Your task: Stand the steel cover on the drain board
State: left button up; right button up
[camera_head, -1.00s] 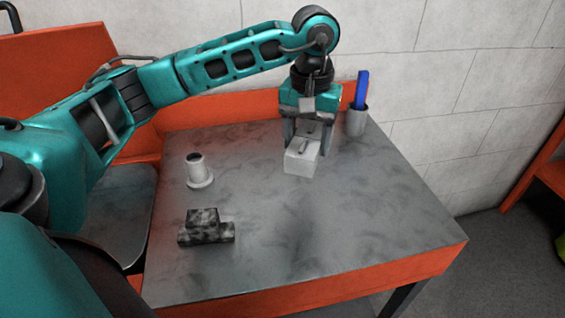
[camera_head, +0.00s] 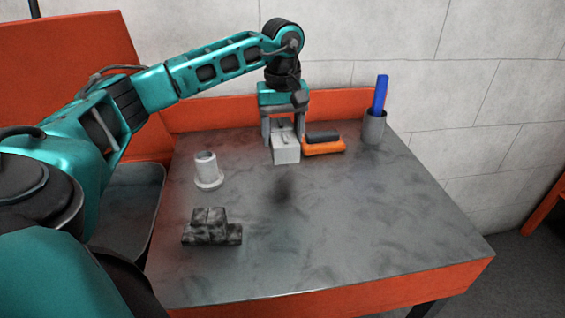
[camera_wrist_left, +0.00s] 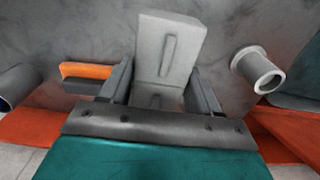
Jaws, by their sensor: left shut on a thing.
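My left gripper (camera_head: 283,138) is shut on a light grey block-shaped thing with a raised ridge, which I take for the steel cover (camera_head: 286,153). In the left wrist view the cover (camera_wrist_left: 168,45) sits between the two fingers of the gripper (camera_wrist_left: 160,88). It is over the back middle of the grey bench top (camera_head: 350,220); I cannot tell whether it touches the surface. No part is clearly marked as the drain board; the bench top adjoins a dark basin (camera_head: 128,215) at the left. My right gripper is not in view.
A grey cup with a blue item (camera_head: 374,128) stands at the back right. A pale flanged tube (camera_head: 207,170) and a dark mottled stepped block (camera_head: 210,228) stand at left. The bench's front right is clear.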

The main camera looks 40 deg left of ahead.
aim_at(283, 129)
pick_arm(q)
jog(key=shift+f, duration=3.7)
jog(key=o, duration=1.4)
jog(key=shift+f, duration=0.15)
jog(key=shift+c, duration=0.2)
notch_tip(283, 129, up, 12)
jog(key=shift+r, duration=0.15)
